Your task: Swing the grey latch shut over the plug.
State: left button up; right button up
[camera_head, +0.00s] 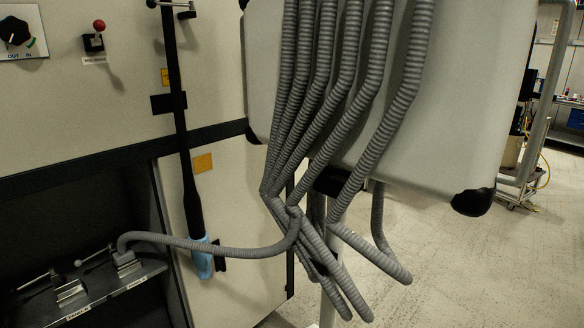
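A grey corrugated hose (210,245) runs left from the hanging hose bundle and ends in a plug (124,258) at a socket on the dark shelf at lower left. Labels lie along the shelf's front edge. Neither of my grippers shows in the head view.
A bundle of grey hoses (338,90) hangs before a large pale panel (460,80) at centre right. A vertical black bar (178,110) with a blue lower end stands on the cabinet front. A red-knobbed lever (98,27) and a dial (16,33) are at upper left. Floor is clear at lower right.

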aim_at(78, 264)
jog(key=u, duration=1.25)
